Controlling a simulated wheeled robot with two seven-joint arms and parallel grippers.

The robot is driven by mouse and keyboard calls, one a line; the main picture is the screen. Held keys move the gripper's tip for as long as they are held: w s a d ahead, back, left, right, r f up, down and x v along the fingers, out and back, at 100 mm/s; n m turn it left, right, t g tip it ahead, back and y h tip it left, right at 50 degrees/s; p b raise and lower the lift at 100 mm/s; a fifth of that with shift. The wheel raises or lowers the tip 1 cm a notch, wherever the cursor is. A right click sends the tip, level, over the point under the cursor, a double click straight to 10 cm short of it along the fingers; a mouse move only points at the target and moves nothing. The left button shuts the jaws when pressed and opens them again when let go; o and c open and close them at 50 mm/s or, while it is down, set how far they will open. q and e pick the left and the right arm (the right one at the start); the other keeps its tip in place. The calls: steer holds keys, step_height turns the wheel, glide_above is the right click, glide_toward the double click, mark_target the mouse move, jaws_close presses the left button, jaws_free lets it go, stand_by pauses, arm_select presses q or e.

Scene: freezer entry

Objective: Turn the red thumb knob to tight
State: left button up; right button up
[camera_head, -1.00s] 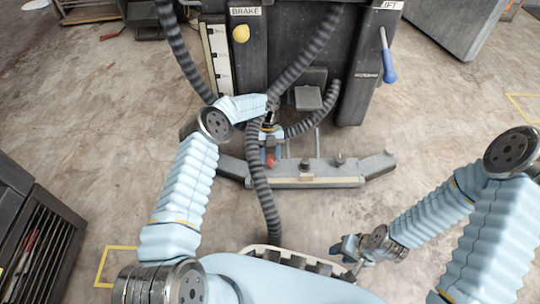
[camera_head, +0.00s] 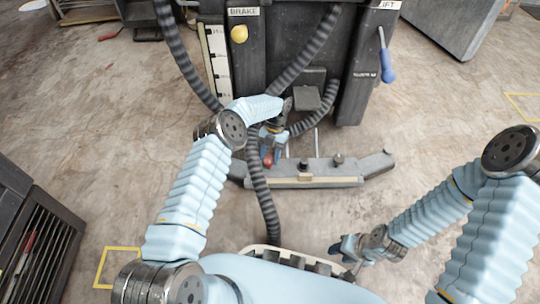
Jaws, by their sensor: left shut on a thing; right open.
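The red thumb knob (camera_head: 268,160) shows as a small red spot at the rear edge of the low grey crossbar (camera_head: 345,172), left of its middle. My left gripper (camera_head: 267,153) points down at it and is shut on it, with blue fingers at its sides. The fingers and a ribbed hose hide part of the knob, and any tight marking is too small to read. My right gripper (camera_head: 343,246) is open and empty, low at the right of centre, well apart from the crossbar.
A dark machine with a BRAKE label (camera_head: 243,11), yellow knob (camera_head: 239,34) and blue-handled lever (camera_head: 388,66) stands behind the crossbar. Ribbed black hoses (camera_head: 262,195) hang close to my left arm. A dark slatted cabinet (camera_head: 35,240) is at left.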

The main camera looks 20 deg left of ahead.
arm_select(q)
steer(key=o, duration=1)
steer(key=shift+v, duration=3.75)
